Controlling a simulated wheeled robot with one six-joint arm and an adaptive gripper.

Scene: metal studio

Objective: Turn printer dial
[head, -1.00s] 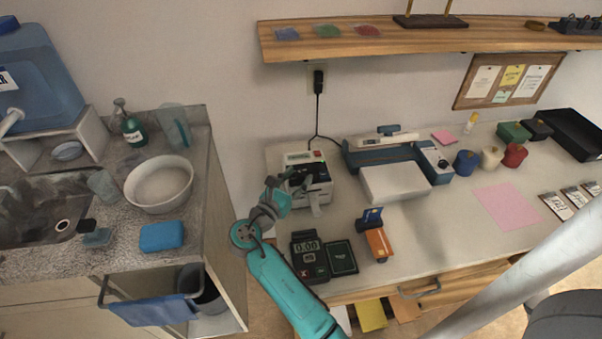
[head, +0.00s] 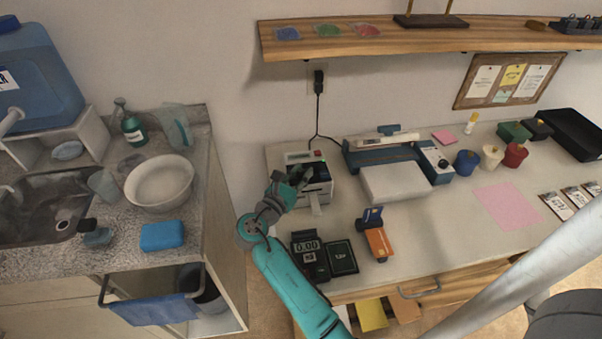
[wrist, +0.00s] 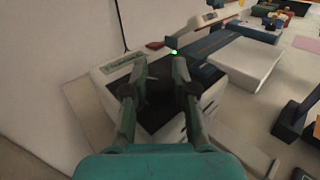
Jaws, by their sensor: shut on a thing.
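The printer (head: 321,173) is a small white and black box on the left end of the desk, with a strip of paper hanging from its front. In the wrist view the printer (wrist: 107,77) fills the middle, with a small green light (wrist: 174,52) on top. My gripper (head: 300,177) is over the printer's top. In the wrist view my gripper (wrist: 160,66) has its fingers on both sides of the dark dial (wrist: 159,92) and is shut on it. The dial's marking and angle are too dark to tell.
A card reader (head: 308,258) and a dark box (head: 341,257) sit in front of the printer. An orange and blue stapler-like item (head: 377,243) lies to the right. A blue and white laminator-like machine (head: 395,183) stands beyond the printer's right side. A cord (head: 318,110) runs behind.

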